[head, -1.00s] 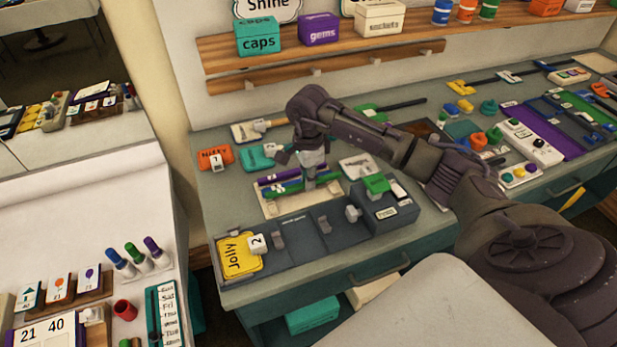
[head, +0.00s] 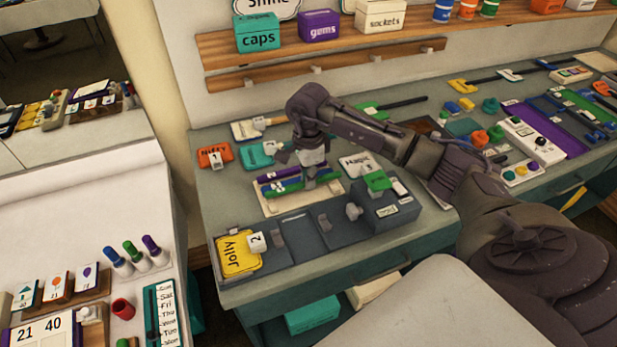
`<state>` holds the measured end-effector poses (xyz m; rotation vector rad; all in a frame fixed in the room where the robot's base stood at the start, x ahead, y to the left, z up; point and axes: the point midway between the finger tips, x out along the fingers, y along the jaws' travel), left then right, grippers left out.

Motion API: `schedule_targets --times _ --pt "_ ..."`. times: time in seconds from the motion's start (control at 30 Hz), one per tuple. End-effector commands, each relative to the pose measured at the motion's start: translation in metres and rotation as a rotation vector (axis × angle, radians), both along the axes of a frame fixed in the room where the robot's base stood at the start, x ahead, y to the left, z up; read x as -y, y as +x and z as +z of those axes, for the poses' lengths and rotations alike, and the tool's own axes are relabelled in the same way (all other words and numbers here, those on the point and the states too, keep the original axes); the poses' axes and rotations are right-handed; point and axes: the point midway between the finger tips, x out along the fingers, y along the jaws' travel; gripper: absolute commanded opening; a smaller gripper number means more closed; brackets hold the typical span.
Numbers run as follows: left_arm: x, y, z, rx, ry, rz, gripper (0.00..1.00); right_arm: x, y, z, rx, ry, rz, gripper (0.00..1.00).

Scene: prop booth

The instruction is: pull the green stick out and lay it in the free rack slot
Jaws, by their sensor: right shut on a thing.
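A cream rack (head: 272,209) lies on the grey-green bench. A purple stick (head: 278,175), a blue stick (head: 284,187) and a green stick (head: 328,181) lie close together over it. My right gripper (head: 309,181) points down at the green stick, shut on it near its middle. The fingers and wrist hide part of the sticks. I cannot tell whether the green stick is raised off the rack, and no free slot shows clearly. My left gripper is out of view.
A dark tray (head: 297,252) with a yellow Jolly card (head: 236,256) is in front of the rack. A grey block with a green top (head: 377,181) stands to the right. Orange (head: 214,156) and teal (head: 257,155) cards lie behind. A wooden shelf (head: 350,38) hangs on the wall.

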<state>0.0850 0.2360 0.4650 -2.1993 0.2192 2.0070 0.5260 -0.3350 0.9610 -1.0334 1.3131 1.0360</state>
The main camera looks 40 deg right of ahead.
Motion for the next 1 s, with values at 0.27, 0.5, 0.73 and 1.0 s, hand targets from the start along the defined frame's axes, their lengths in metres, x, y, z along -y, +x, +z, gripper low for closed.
schedule_targets --times 0.27,0.5,0.73,1.0 --pt "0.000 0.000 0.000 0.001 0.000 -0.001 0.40 0.000 0.000 0.000 0.001 0.000 -0.001 0.00" --pt "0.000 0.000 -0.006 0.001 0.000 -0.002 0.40 0.001 0.000 -0.006 0.001 0.000 -0.001 0.00" --pt "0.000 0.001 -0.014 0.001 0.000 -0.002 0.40 0.001 0.000 -0.015 0.001 0.000 -0.001 0.00" --pt "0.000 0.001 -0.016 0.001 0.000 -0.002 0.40 0.001 0.001 -0.017 0.001 0.000 -0.001 0.00"
